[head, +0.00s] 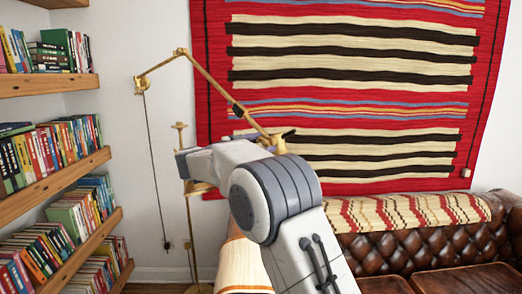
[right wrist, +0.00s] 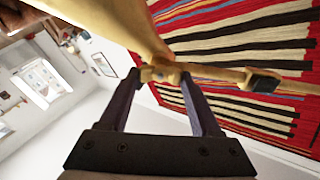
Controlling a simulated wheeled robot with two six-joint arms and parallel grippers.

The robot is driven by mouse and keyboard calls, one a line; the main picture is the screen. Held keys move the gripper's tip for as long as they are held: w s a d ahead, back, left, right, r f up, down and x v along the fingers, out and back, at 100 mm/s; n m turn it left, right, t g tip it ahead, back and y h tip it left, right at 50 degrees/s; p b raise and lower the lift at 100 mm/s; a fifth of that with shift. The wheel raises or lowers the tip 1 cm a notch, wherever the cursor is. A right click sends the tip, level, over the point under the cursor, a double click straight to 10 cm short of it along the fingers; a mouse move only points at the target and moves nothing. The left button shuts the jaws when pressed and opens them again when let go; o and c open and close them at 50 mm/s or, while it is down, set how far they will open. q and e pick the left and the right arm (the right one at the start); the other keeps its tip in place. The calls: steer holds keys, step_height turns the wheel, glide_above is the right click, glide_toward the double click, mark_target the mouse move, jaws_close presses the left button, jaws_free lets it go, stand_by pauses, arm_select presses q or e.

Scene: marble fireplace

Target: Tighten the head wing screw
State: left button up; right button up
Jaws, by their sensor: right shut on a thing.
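A brass floor lamp (head: 205,75) has a jointed arm that slopes down to the right towards its head joint. My right gripper (head: 277,138) is at that joint, mostly hidden behind my own arm in the head view. In the right wrist view its two dark fingers (right wrist: 160,80) close from both sides on a small brass piece, the head wing screw (right wrist: 160,73). The screw's wings are partly covered by the fingertips, so their angle is hard to tell. A large pale brass surface, apparently the lamp head (right wrist: 105,22), fills the top left there. My left gripper is not in view.
Bookshelves (head: 55,175) stand at the left. A striped red rug (head: 350,90) hangs on the wall behind the lamp. A brown leather sofa (head: 400,250) is at the lower right. A thin cord (head: 155,180) hangs from the lamp's left end.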

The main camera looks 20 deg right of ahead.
steer(key=m+b, duration=0.1)
steer(key=m, duration=0.1)
steer(key=m+b, duration=0.3)
steer(key=m, duration=0.1)
steer(key=shift+s+f+m, duration=0.15)
steer(key=shift+f+m, duration=0.1)
steer(key=shift+m, duration=0.05)
steer(key=m+b, duration=0.3)
steer(key=m, duration=0.1)
steer(key=shift+d, duration=0.1)
steer(key=shift+m+b, duration=0.55)
steer(key=shift+m, duration=0.25)
steer(key=o, duration=1.4)
steer(key=b+v, duration=0.2)
steer(key=v, duration=0.8)
steer(key=shift+s+a+r, duration=0.1)
steer(key=shift+s+a, duration=0.05)
steer(key=shift+a, duration=0.1)
